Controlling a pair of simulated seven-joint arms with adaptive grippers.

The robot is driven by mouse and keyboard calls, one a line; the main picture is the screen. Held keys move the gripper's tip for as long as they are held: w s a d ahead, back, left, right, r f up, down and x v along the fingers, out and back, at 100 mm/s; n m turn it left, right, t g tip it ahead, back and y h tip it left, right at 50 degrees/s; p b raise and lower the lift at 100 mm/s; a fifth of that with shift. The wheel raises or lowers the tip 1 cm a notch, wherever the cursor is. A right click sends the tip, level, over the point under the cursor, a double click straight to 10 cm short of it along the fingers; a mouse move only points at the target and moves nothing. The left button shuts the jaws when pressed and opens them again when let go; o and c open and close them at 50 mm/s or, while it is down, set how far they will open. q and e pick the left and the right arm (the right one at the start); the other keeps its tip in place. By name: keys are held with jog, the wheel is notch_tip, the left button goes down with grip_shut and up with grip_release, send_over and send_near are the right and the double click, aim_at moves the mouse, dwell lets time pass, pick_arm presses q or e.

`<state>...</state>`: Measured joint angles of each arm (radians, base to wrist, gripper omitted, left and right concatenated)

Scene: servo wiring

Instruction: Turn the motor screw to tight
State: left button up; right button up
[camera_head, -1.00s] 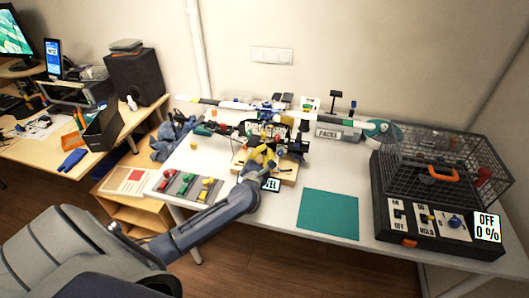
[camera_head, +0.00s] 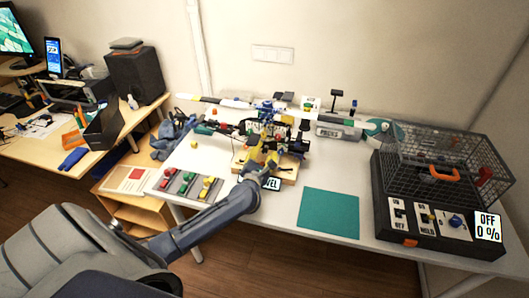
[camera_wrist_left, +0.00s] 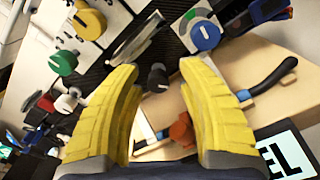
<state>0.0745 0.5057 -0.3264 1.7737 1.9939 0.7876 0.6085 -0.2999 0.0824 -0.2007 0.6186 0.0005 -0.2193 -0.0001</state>
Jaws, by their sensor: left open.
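My left gripper (camera_head: 262,160) reaches from the left to the device on the wooden base (camera_head: 289,175). In the left wrist view its two yellow fingers (camera_wrist_left: 160,80) are spread apart. A dark round knob (camera_wrist_left: 157,77) with a pale slot mark shows between the fingertips, with no visible contact. I cannot tell from labels which is the motor screw. My right gripper is not in view.
A screen ending in "EL" (camera_wrist_left: 287,155) is beside the right finger. A teal mat (camera_head: 328,214) lies on the table. A control box (camera_head: 440,225) reads OFF, 0 %. A tray with several colored parts (camera_head: 188,184) is to the left.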

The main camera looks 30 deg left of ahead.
pick_arm(q)
jog(key=shift+v, duration=3.95)
jog(key=shift+o, duration=0.2)
